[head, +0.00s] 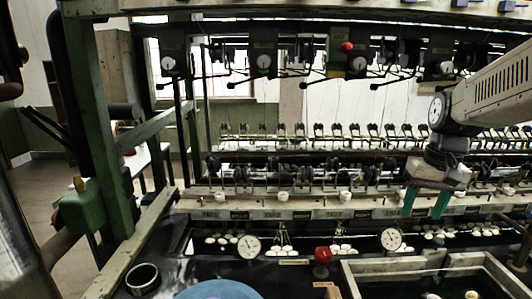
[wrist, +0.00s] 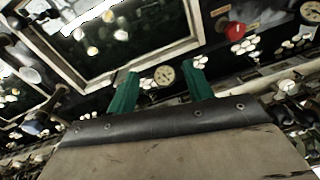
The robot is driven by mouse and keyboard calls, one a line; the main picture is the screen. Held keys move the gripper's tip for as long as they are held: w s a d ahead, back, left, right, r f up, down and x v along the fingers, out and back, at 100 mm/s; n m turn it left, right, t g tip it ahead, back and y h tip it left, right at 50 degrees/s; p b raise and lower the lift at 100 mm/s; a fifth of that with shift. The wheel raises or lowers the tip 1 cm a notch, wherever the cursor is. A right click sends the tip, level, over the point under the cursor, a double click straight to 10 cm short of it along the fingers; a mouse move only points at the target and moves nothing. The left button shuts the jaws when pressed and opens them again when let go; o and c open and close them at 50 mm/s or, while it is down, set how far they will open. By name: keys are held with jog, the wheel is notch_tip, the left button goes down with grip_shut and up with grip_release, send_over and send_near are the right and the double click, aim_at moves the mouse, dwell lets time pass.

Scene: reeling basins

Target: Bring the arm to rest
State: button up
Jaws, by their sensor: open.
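My gripper (head: 427,203) is at the right in the head view, in front of the reeling machine's pale ledge. Its two green fingers point down and stand apart, with nothing between them. The gripper's fingers also show in the wrist view (wrist: 160,92), spread left and right. A round white dial gauge (wrist: 164,75) shows between them in the picture, beyond the fingertips. My arm comes in from the upper right in the head view.
The reeling machine's pale ledge (head: 300,208) runs across, with white cocoons (head: 343,249) below. Two dials (head: 249,246) and a red knob (head: 322,255) stand in front. A framed dark basin (head: 375,268) is at lower right, a blue round thing (head: 218,290) at bottom. A green post (head: 95,120) stands left.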

jog(key=s+a+n, duration=0.1)
jog(key=s+a, duration=0.3)
jog(key=s, duration=0.7)
jog(key=s+a+n, duration=0.1)
jog(key=s+a, duration=0.2)
jog(key=s, duration=0.9)
jog(key=shift+a+f+t+h, duration=0.3)
jog(key=shift+a+f, duration=0.05)
jog(key=shift+s, duration=0.1)
